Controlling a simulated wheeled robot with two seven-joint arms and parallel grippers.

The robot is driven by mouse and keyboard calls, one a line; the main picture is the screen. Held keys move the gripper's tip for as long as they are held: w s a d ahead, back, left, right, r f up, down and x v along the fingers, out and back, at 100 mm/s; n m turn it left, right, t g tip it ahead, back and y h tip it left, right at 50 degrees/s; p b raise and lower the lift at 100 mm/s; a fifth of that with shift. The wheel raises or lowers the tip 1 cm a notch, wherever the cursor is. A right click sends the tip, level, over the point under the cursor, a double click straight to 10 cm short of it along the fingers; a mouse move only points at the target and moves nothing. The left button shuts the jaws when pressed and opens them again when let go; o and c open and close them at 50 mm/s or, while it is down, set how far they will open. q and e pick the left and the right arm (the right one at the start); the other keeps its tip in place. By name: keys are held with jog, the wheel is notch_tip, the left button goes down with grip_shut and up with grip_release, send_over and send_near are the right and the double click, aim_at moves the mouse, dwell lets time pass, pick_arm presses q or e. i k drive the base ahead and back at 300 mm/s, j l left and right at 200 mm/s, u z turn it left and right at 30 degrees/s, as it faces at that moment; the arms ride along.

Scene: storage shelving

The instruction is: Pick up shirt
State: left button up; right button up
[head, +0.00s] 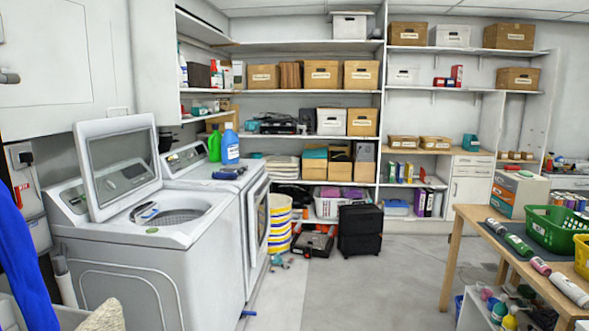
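A bright blue cloth-like thing (22,262) hangs at the left edge, cut off by the frame; it may be the shirt, but I cannot tell for sure. A beige textured piece (103,316), perhaps fabric, shows at the bottom left. Neither of my grippers is in view, so their position relative to these things does not show.
An open-lidded top-loading washer (150,243) stands at left, with a second machine (254,215) beside it. A wooden table (470,213) with a green basket (556,229) is at right. Shelves (300,92) with boxes line the back. The middle floor (370,285) is clear.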

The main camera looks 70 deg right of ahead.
aim_at(241, 172)
jog(key=z, duration=1.8)
